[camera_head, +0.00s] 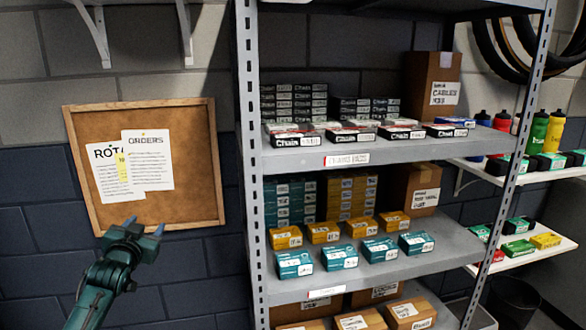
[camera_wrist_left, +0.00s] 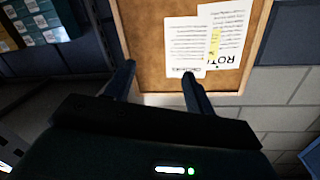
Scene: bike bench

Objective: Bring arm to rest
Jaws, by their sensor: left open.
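My left gripper (camera_head: 145,229) is at the lower left of the head view, in front of the lower part of a framed cork board. Its arm comes up from the bottom edge. Its two fingers are apart with nothing between them. The left wrist view also shows the left gripper (camera_wrist_left: 159,76), its fingers spread towards the cork board and its papers. My right gripper is not in view.
A grey metal shelf (camera_head: 355,157) with several small boxes stands right of my left arm. The cork board (camera_head: 190,205) hangs on the block wall. Further right, a side shelf (camera_head: 545,174) holds bottles, and tyres (camera_head: 500,45) hang above it.

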